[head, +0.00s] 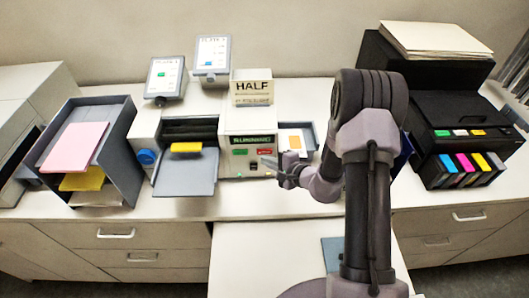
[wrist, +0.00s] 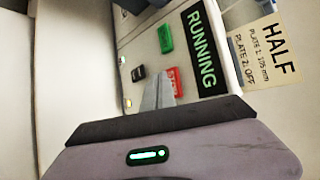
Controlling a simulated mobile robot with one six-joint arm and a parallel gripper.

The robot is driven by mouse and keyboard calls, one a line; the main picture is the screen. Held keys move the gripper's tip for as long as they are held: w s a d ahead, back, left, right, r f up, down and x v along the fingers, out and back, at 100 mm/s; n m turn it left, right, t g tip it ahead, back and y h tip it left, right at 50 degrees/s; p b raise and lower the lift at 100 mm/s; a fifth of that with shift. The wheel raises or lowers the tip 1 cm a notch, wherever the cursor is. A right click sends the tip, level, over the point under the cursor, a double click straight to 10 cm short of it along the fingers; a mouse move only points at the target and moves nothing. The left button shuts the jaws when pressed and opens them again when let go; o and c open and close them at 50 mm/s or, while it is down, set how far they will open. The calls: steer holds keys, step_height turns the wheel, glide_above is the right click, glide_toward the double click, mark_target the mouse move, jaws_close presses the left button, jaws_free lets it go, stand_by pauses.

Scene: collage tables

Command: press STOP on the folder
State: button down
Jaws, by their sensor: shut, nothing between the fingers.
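The folder (head: 230,165) stands on the counter, and its dark display (wrist: 203,50) reads RUNNING in green. Its red STOP button (wrist: 175,76) is beside the fingers in the wrist view; it also shows small on the front panel in the head view (head: 264,151). A green button (wrist: 165,37) and a black button (wrist: 138,74) are on the same panel. My gripper (head: 268,160) is shut and empty, with its fingertips (wrist: 160,78) close to the STOP button, partly overlapping it in view. I cannot tell whether they touch it.
A HALF sign (head: 252,87) stands on top of the folder. A feed tray (head: 185,172) with a yellow piece is at its left. A grey paper rack (head: 125,150) is farther left, and a black printer (head: 470,118) is at the right. A small amber light (wrist: 128,103) is on the panel.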

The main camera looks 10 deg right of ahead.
steer(key=shift+w, duration=0.1)
steer(key=shift+w+d+b, duration=0.1)
steer(key=shift+w+b, duration=0.25)
steer(key=shift+b, duration=0.1)
steer(key=shift+w+d+b, duration=0.1)
steer(key=shift+w+b, duration=0.2)
steer(key=shift+w, duration=0.15)
stand_by(0.5)
stand_by(0.3)
steer(key=shift+s+a+b, duration=0.2)
steer(key=shift+s+b, duration=0.35)
steer(key=shift+s, duration=0.3)
